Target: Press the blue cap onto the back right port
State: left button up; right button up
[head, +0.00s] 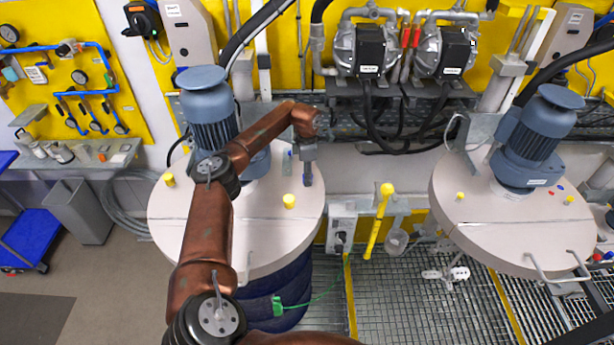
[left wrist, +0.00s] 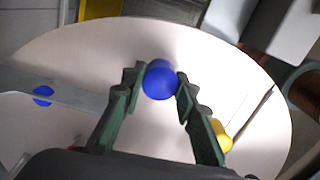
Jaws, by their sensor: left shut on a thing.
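My left gripper (head: 308,180) is over the right part of the left drum's pale lid (head: 255,250). In the left wrist view its two green fingers (left wrist: 159,84) are shut on a round blue cap (left wrist: 159,79), with the pale lid behind it. In the head view the cap is too small to make out clearly at the fingertips. I cannot see a port under the cap, nor tell whether the cap touches the lid. My right gripper is not in view.
A yellow cap (head: 289,201) sits on the lid in front of the gripper. A blue motor (head: 210,115) stands on the lid to the left. Another blue piece (left wrist: 43,96) shows beside a grey bar. A second drum lid (head: 500,235) stands at right.

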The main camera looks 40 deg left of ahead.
pick_arm(q)
jog(key=shift+s+f, duration=0.15)
jog(key=shift+f, duration=0.2)
jog(key=shift+c, duration=0.5)
jog(key=o, duration=1.1)
jog(key=shift+r, duration=0.15)
jog(key=shift+r+p, duration=1.35)
jog(key=shift+r, duration=0.75)
jog(key=shift+f, duration=0.1)
